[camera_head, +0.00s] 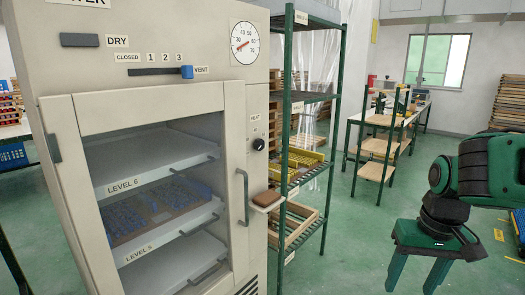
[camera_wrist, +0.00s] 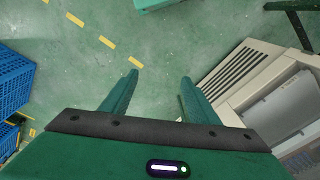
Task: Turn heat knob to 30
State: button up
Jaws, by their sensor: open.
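The heat knob (camera_head: 259,144) is a small black round knob on the right side of the beige oven's front, below the HEAT label (camera_head: 255,118). A white round dial (camera_head: 244,43) with a red needle sits higher on the same panel; its needle points to the lower left, near the low numbers. My gripper (camera_head: 416,284) is open and empty, hanging to the right of the oven, well apart from the knob. The wrist view shows its two green fingers (camera_wrist: 158,82) spread over the floor. The knob does not show in the wrist view.
A small shelf with a brown block (camera_head: 267,198) sticks out below the knob. A green rack (camera_head: 283,120) stands behind. Blue crates (camera_wrist: 12,80) are at left in the wrist view. Floor between is clear.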

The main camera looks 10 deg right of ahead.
jog(key=w+a+r+n+t+y, duration=0.1)
jog(key=w+n+t, duration=0.3)
jog(key=w, duration=1.3)
jog(key=n+t+y, duration=1)
jog(key=n, duration=0.1)
send_near(262, 147)
jog(key=x, duration=0.9)
jog(key=shift+w+a, duration=0.1)
jog(key=shift+a, duration=0.05)
jog(key=shift+r, duration=0.1)
jog(key=c, duration=1)
